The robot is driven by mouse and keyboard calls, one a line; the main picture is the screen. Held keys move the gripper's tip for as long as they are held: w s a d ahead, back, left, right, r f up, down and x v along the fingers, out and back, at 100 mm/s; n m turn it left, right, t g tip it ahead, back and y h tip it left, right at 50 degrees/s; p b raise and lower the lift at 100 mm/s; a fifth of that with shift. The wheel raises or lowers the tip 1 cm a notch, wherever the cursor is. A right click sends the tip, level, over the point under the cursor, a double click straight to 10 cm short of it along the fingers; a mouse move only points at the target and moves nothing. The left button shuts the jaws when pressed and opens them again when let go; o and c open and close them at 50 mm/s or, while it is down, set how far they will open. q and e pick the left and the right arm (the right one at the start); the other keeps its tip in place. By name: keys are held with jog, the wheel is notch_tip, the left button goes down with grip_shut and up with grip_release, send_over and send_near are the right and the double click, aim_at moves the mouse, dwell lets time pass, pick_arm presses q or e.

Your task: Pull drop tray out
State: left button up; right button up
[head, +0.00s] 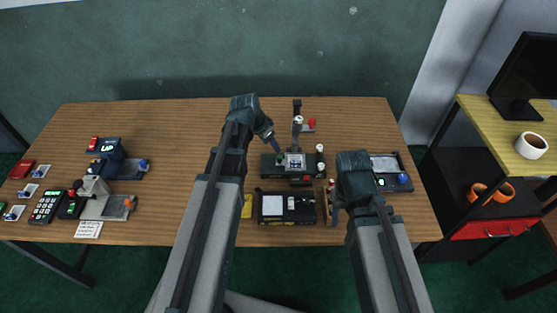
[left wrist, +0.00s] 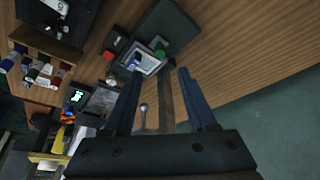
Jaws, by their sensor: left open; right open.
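A dark device with an upright post (head: 297,135) and a dark base (head: 271,166) stands mid-table; it has a light square plate (head: 294,160) and pale knobs at its right. I cannot tell which part is the drop tray. The light plate (left wrist: 147,61) lies beyond the fingertips. My right gripper (head: 334,205) points down near a small wooden rack (head: 328,207), its jaws hardly visible.
A black box with a white panel (head: 273,205) lies in front of the device. A dark tray (head: 385,163) is at right. Small machines and a keypad (head: 47,206) fill the left end. Bare wood (head: 190,135) lies left of centre. A side shelf holds a white mug (head: 531,145).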

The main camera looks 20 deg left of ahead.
aim_at(279, 157)
pick_arm(q)
jog(key=b+x, duration=0.8)
jog(key=x, duration=0.2)
jog(key=shift+w+f, duration=0.1)
jog(key=shift+w, duration=0.05)
grip_shut()
dwell(1.1)
